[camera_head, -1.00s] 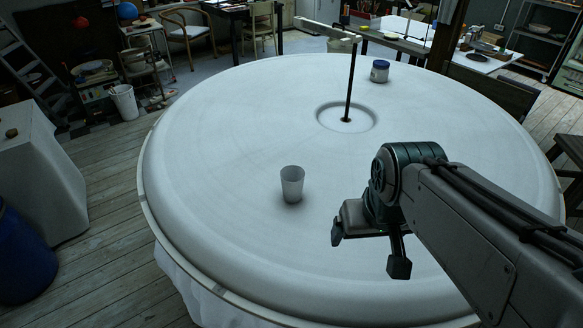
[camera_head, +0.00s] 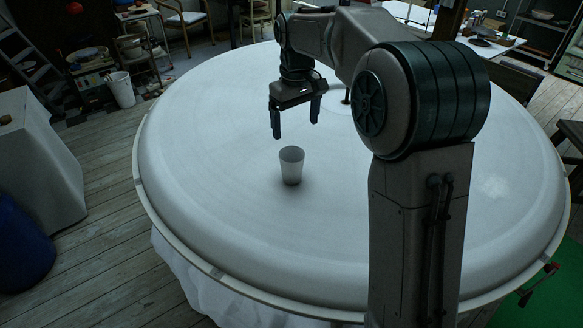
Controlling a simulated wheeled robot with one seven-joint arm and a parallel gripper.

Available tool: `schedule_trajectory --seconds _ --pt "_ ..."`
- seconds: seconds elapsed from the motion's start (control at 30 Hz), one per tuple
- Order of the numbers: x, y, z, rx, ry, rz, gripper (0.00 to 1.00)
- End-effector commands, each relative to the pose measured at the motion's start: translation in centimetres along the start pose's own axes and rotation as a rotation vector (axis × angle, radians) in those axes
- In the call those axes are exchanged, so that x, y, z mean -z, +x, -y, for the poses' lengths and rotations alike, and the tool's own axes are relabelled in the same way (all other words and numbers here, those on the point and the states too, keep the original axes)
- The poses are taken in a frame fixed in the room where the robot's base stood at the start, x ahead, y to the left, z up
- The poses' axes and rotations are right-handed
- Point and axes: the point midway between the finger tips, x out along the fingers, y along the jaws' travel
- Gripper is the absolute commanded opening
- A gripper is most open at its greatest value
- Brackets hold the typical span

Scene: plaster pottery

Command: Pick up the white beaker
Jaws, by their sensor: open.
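The white beaker (camera_head: 291,168) stands upright on the round white plaster table (camera_head: 215,190), left of the table's middle. My gripper (camera_head: 295,130) points down with its two fingers spread apart and nothing between them. In the picture it is just above and slightly behind the beaker, apart from it. The exact height and depth gap between them cannot be told from this view.
My arm covers much of the right and back of the table. The table is bare around the beaker. A grey-white block (camera_head: 35,150) and a blue barrel (camera_head: 22,245) stand on the floor at left. A white bucket (camera_head: 121,90) stands behind.

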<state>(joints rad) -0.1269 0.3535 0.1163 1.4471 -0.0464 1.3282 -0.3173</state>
Motion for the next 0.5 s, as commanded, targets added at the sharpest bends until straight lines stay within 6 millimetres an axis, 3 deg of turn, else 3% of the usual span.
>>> schedule_trajectory --seconds 0.1,0.27,0.5 --pt "1.2 0.7 0.0 0.008 -0.023 0.01 0.88" --pt "1.6 2.3 0.0 0.012 -0.031 0.017 0.88" --pt "1.4 7.0 0.1 0.011 -0.03 0.017 0.88"
